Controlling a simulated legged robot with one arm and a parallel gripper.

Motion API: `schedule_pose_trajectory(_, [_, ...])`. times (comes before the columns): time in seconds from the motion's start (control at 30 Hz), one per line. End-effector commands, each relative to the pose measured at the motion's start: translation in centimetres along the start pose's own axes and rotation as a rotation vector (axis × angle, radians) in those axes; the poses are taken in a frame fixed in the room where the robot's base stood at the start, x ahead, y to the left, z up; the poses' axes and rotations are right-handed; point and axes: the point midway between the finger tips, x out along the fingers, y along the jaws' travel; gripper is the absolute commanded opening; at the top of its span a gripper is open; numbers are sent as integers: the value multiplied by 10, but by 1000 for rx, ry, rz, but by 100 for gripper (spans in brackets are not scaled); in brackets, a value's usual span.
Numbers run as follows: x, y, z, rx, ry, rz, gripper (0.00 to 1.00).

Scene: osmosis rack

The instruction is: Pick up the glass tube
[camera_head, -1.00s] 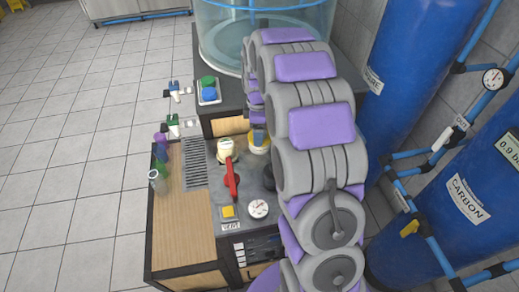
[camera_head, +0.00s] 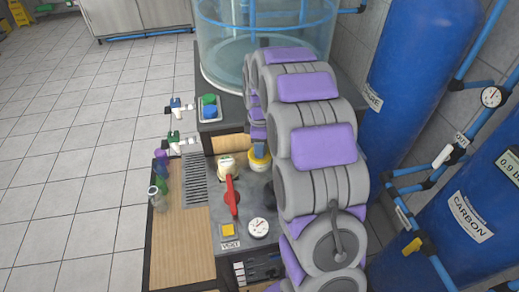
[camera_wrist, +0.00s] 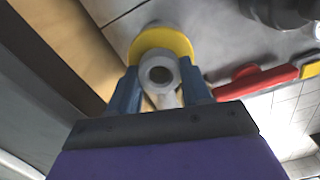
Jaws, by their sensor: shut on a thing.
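My gripper (camera_wrist: 160,70) has blue fingers shut on a pale, round, tube-like thing (camera_wrist: 159,60) with a dark opening, seen end-on in the wrist view. I cannot tell from its look that it is glass. A yellow ring or rim (camera_wrist: 162,38) shows just behind it. In the head view, my gripper (camera_head: 258,149) is by a white and yellow round piece (camera_head: 258,162) on the bench, and the held thing is mostly hidden by my arm. I cannot tell whether the held thing is clear of the yellow piece.
A red handle (camera_head: 231,196), a gauge (camera_head: 259,228) and a yellow button (camera_head: 228,230) are near on the bench. Small bottles (camera_head: 160,178) stand at its left edge. A large clear tank (camera_head: 263,50) is behind. Blue cylinders (camera_head: 460,210) stand right.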

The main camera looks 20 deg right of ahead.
Motion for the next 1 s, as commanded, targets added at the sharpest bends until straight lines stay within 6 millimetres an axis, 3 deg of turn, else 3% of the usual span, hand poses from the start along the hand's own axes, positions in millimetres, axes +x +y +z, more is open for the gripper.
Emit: schedule_pose_trajectory(1.0, [-176,0,-1,-1,1,2,31])
